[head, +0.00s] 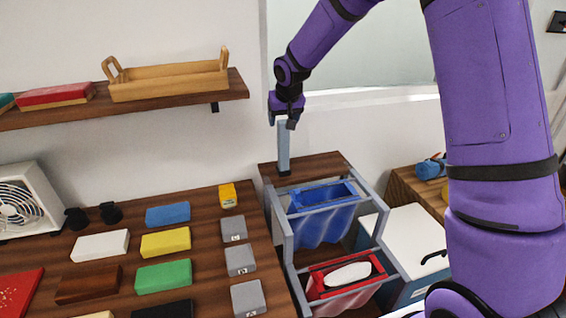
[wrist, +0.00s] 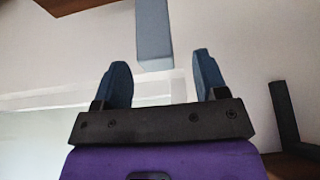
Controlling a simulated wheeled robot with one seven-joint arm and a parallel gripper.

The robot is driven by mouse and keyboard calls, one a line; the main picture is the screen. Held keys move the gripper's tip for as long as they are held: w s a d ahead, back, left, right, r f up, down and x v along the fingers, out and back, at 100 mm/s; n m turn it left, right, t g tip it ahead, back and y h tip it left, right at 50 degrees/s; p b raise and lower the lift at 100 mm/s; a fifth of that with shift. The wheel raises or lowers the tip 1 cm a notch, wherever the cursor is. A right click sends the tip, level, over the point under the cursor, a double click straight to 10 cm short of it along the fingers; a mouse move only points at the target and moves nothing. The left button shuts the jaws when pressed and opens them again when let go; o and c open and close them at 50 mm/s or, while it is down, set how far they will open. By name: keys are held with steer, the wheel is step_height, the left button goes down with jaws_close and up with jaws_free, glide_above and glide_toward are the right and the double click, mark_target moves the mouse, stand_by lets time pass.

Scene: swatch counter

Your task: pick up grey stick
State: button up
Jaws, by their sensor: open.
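The grey stick (head: 283,146) stands upright in a small dark base on a dark wooden top beside the bin frame. My gripper (head: 282,123) is at the stick's upper end, pointing down, with its fingers apart. In the wrist view the stick (wrist: 153,30) comes in from the top edge. Its near end lies between the two spread fingertips (wrist: 160,62), closer to the left one, with a gap on each side. I cannot tell how far the end reaches in between the fingers.
A wall shelf (head: 170,99) with a wooden tray (head: 168,82) is left of my gripper. Below, a counter (head: 205,255) holds coloured blocks and grey blocks. A rack with a blue bin (head: 322,222) and a red bin (head: 345,292) stands right of the counter.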

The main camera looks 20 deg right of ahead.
steer(key=x, duration=0.4)
steer(key=shift+w+d+f, duration=0.1)
steer(key=shift+d+f, duration=0.05)
steer(key=shift+f, duration=0.2)
jaws_close()
steer(key=shift+r, duration=0.1)
steer(key=shift+v, duration=0.8)
step_height(320, 180, up, 6)
steer(key=shift+f, duration=0.15)
steer(key=s, duration=1.9)
steer(key=shift+s, duration=0.25)
steer(key=shift+f, duration=0.1)
